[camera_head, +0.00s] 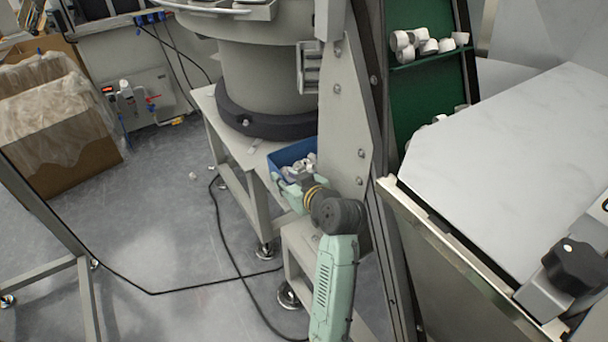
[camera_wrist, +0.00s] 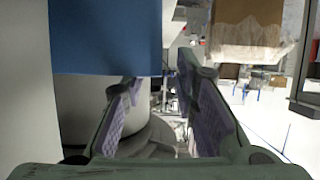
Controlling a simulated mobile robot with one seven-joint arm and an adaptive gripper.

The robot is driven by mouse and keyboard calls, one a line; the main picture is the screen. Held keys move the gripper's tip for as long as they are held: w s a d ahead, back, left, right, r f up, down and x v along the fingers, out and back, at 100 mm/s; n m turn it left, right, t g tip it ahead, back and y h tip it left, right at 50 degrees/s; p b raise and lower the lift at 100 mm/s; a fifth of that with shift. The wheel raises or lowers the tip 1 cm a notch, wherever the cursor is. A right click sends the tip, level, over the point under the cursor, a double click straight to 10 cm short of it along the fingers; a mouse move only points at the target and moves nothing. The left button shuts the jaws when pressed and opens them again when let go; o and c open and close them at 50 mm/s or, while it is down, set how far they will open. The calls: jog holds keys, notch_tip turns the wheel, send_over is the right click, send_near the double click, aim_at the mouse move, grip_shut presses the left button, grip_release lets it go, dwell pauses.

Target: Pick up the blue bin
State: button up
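The blue bin (camera_head: 290,152) holds several white caps and sits on a pale stand below the large round feeder in the head view. A pillar hides its right side. In the wrist view a blue wall of the bin (camera_wrist: 105,38) fills the upper left. My gripper (camera_wrist: 160,78) is open there, its two fingers apart with purple inner pads. The left finger lies just below the blue wall and the right finger just right of its edge. I see nothing gripped between them. In the head view my arm reaches to the near side of the bin, where the fingers are hard to make out.
The grey feeder (camera_head: 262,80) stands behind the bin. A grey pillar (camera_head: 345,120) rises close on the right. A green conveyor (camera_head: 428,80) carries white caps beyond it. Plastic-lined cardboard boxes (camera_head: 80,170) stand at the left. A black cable crosses the otherwise open floor.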

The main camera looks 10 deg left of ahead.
aim_at(279, 173)
jog(key=b+x, duration=0.1)
jog(key=x, duration=0.4)
jog(key=shift+w+a+b, duration=0.1)
jog(key=shift+w+b, duration=0.05)
jog(key=shift+b, duration=0.25)
grip_shut()
